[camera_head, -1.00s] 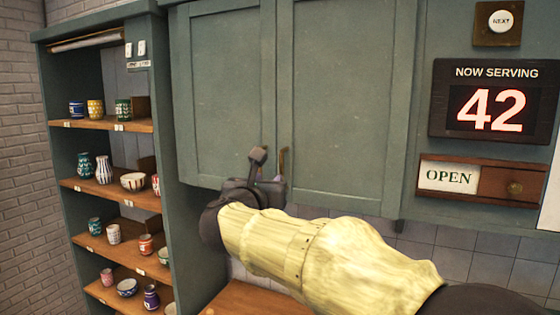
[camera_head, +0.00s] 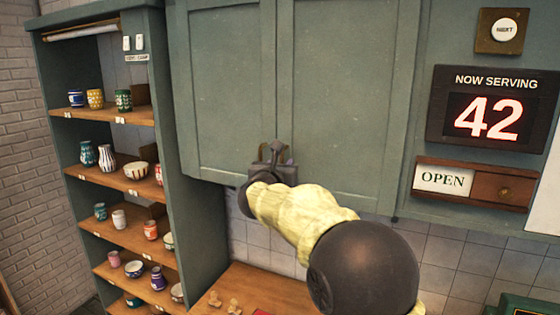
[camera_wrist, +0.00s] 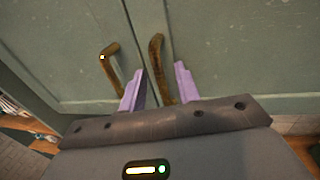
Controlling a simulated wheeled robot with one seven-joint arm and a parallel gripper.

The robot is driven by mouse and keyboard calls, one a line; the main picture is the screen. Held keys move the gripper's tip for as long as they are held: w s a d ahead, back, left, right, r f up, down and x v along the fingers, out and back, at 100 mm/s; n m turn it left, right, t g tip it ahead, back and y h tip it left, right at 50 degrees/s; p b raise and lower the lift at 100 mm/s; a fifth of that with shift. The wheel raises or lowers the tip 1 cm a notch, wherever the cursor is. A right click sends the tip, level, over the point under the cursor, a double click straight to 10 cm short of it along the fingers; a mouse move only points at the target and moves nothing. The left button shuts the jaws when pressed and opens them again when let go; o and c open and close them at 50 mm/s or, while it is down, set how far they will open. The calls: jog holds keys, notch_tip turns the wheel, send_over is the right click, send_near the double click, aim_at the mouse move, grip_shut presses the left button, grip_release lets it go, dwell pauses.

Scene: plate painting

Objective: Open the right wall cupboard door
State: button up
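The right wall cupboard door (camera_head: 345,90) is a green panel and is shut, level with the left door (camera_head: 225,90). My gripper (camera_head: 274,155) is at the bottom of the seam between the doors, in front of the handles, and mostly hides them in the head view. In the wrist view, the right door's worn brass handle (camera_wrist: 157,60) stands between my two purple fingers, with gaps visible on both sides. My gripper (camera_wrist: 160,80) is open there. The left door's handle (camera_wrist: 110,66) is outside the fingers, to the left.
An open shelf (camera_head: 105,115) with painted cups and vases stands left of the cupboard. A number display (camera_head: 493,105) and an OPEN sign (camera_head: 443,180) are on the right. A wooden counter (camera_head: 250,285) lies below, with small items on it.

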jog(key=shift+c, duration=0.2)
grip_shut()
jog(key=shift+s+f+b, duration=0.1)
jog(key=shift+s+b, duration=0.05)
jog(key=shift+b, duration=0.15)
